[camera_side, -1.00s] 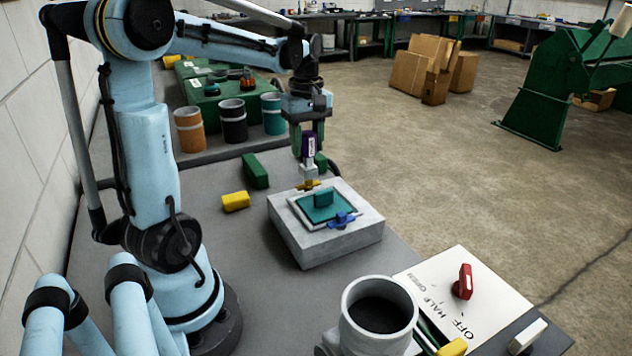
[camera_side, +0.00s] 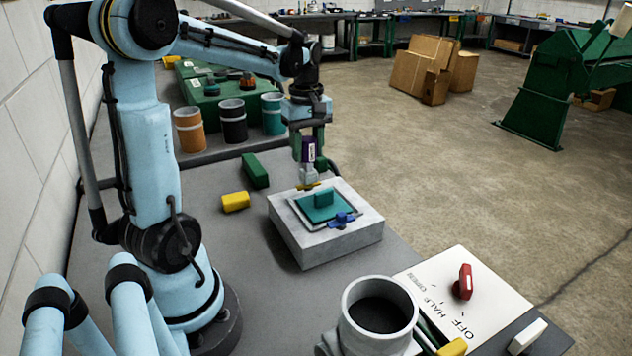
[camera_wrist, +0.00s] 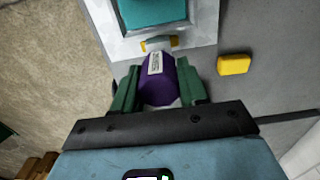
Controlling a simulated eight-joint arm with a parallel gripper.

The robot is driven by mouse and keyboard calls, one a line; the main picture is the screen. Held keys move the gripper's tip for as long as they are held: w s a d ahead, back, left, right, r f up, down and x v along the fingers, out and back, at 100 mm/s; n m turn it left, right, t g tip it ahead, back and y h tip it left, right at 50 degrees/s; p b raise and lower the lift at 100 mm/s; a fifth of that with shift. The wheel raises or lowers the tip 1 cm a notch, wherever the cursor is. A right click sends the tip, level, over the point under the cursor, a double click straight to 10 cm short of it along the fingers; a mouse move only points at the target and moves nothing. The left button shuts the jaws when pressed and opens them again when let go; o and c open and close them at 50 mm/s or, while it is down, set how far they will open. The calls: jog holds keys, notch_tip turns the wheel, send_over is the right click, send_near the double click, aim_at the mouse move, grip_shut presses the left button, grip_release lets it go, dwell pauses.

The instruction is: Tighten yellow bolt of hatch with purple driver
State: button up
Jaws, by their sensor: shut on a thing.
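My gripper (camera_side: 308,150) is shut on the purple driver (camera_side: 309,149), which points down above the far edge of the hatch block. In the wrist view my gripper (camera_wrist: 160,88) has its green fingers on both sides of the purple driver (camera_wrist: 158,80). The yellow bolt (camera_side: 308,187) sits at the hatch's far edge, directly below the driver; it also shows in the wrist view (camera_wrist: 158,43). Whether the tip touches it I cannot tell. The hatch (camera_side: 323,207) is a teal plate with a handle, set in a pale block (camera_side: 330,248). A blue bolt (camera_side: 343,220) sits at its near edge.
A yellow block (camera_side: 235,202) and a green block (camera_side: 255,170) lie left of the hatch block. Orange, black and teal cups (camera_side: 233,122) stand behind. A grey pipe fitting (camera_side: 378,315) and a white panel with a red handle (camera_side: 465,282) are in front.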

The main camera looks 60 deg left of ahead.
jog(key=shift+f, duration=0.3)
dwell(0.5)
jog(key=shift+m, duration=1.7)
jog(key=shift+w+m, duration=0.1)
jog(key=shift+m, duration=1.7)
